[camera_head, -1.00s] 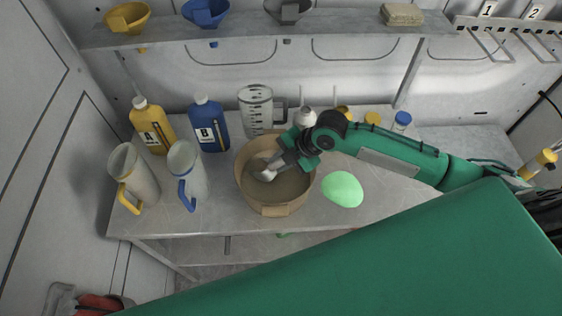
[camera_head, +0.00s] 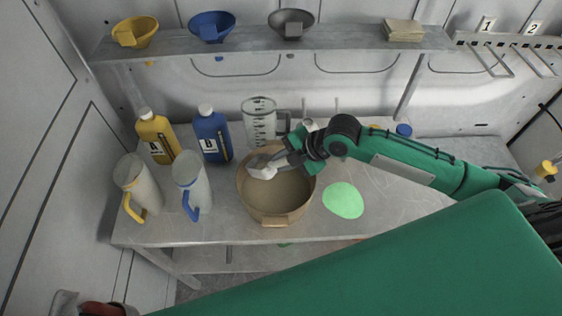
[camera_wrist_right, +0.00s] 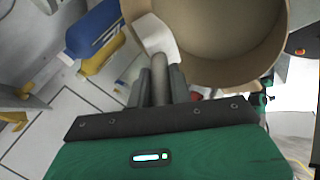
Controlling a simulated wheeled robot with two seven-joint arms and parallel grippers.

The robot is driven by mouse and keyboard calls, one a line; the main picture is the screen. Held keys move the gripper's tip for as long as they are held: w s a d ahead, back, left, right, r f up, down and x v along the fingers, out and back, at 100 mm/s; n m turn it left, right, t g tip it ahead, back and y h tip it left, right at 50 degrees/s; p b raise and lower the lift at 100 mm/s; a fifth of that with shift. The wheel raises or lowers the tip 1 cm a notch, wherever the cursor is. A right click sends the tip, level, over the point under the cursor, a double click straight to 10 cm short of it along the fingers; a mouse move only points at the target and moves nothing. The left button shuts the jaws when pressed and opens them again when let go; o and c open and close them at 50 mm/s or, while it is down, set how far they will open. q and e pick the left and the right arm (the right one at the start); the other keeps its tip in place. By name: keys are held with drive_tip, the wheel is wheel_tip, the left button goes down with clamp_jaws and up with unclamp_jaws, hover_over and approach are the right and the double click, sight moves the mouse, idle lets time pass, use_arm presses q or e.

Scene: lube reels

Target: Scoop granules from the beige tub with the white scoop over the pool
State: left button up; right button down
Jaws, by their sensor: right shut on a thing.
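The beige tub (camera_head: 275,216) stands on the bench, with pale tan granules in it. My right gripper (camera_head: 287,160) is shut on the white scoop (camera_head: 261,168), at the tub's back rim. The scoop's head is over the inside of the tub, near its upper left; whether it holds granules I cannot tell. In the right wrist view the fingers (camera_wrist_right: 158,92) clasp the scoop's grey handle, and the white head (camera_wrist_right: 157,37) overlaps the tub wall (camera_wrist_right: 215,72). The pool is a flat light-green patch (camera_head: 343,200) on the bench right of the tub. My left gripper is not in view.
Yellow bottle A (camera_head: 157,138) and blue bottle B (camera_head: 212,136) stand left of the tub. Two pitchers (camera_head: 192,182) are in front of them. A clear measuring jug (camera_head: 260,122) stands behind the tub. Funnels sit on the shelf (camera_head: 255,42). The bench right of the green patch is clear.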

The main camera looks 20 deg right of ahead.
drive_tip(key=s+t+y+b, duration=0.1)
drive_tip(key=b, duration=0.1)
drive_tip(key=s+d+r+t+b, duration=0.1)
drive_tip(key=shift+s+d+r+y+b, duration=0.2)
drive_tip(key=shift+d+r+y+b, duration=0.1)
drive_tip(key=shift+y+b, duration=0.1)
wheel_tip(320, 180, up, 6)
drive_tip(key=s+d+n+t+y+b, duration=0.1)
drive_tip(key=s+t+y, duration=0.1)
drive_tip(key=shift+d+r, duration=0.15)
drive_tip(key=shift+d, duration=0.05)
drive_tip(key=shift+a, duration=0.1)
idle(0.3)
